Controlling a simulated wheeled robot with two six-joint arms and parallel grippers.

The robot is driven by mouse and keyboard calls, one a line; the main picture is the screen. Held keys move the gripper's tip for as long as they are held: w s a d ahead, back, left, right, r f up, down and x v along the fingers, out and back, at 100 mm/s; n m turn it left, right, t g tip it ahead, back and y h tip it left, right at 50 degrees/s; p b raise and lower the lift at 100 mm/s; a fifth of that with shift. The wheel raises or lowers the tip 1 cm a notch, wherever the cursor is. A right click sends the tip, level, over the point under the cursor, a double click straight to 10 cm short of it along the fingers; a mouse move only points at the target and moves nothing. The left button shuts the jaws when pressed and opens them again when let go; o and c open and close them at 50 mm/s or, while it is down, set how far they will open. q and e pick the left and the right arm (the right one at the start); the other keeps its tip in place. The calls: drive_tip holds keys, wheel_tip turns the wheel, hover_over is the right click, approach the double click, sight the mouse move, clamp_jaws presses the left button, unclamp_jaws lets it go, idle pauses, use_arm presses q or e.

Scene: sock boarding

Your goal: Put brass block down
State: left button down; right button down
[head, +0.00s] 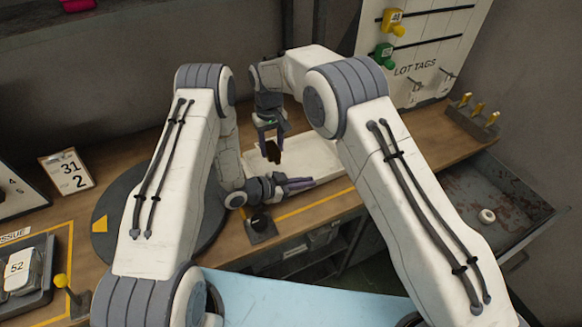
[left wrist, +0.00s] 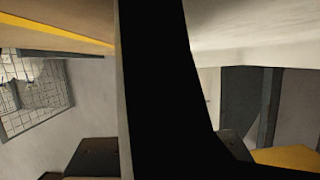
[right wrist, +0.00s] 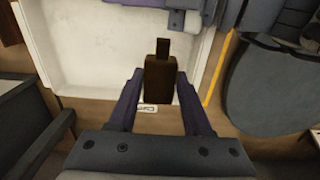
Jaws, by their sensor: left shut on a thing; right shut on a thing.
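The brass block (head: 274,153) looks dark brown, with a narrower neck on one end. My right gripper (head: 271,140) points down and is shut on it, over the white tray (head: 322,154). In the right wrist view the block (right wrist: 160,85) sits between the two fingers, with the tray behind it; I cannot tell whether it touches the tray. My left gripper (head: 302,184) lies sideways at the tray's near edge, pointing right. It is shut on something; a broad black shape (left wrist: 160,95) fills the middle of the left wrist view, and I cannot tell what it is.
A lot tags board (head: 430,50) and brass pegs (head: 478,108) stand at back right. An open grey drawer (head: 505,195) holds a small white ring (head: 487,216).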

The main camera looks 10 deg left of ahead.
wheel_tip(320, 180, down, 10)
drive_tip(key=shift+r, duration=0.25)
idle(0.3)
drive_tip(key=shift+c, duration=1.7)
unclamp_jaws()
drive_tip(key=shift+f, duration=0.15)
wheel_tip(320, 180, up, 12)
drive_tip(key=shift+r, duration=0.15)
use_arm(q)
drive_tip(key=c, duration=0.9)
unclamp_jaws()
drive_tip(key=shift+c, duration=0.2)
